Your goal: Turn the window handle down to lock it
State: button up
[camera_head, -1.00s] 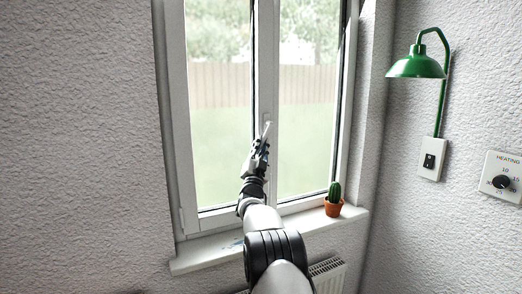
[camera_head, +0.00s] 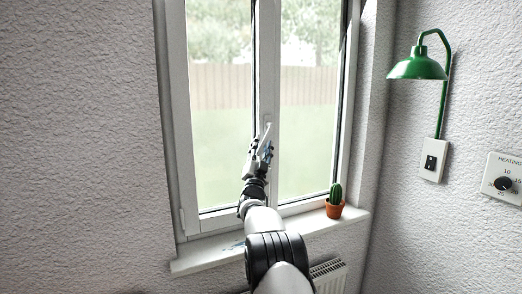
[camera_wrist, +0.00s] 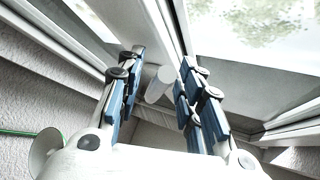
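The white window handle (camera_head: 268,130) is on the middle frame post of the window, and its upper part shows just above my gripper in the head view. My gripper (camera_head: 264,146) is in front of the post, and the lower part of the handle is hidden behind it there. In the wrist view my gripper (camera_wrist: 158,92) is open, with blue-padded fingers on both sides. The rounded white end of the handle (camera_wrist: 157,84) shows between the fingers, with a gap on each side. The fingers do not appear closed on it.
A small cactus in an orange pot (camera_head: 334,209) stands on the windowsill (camera_head: 205,258), right of my arm. A radiator (camera_head: 328,275) is below the sill. A green lamp (camera_head: 418,66), a light switch (camera_head: 431,160) and a heating dial (camera_head: 503,183) are on the right wall.

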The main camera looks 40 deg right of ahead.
jog(key=v, duration=1.2)
jog(key=shift+r, duration=0.1)
jog(key=shift+c, duration=0.5)
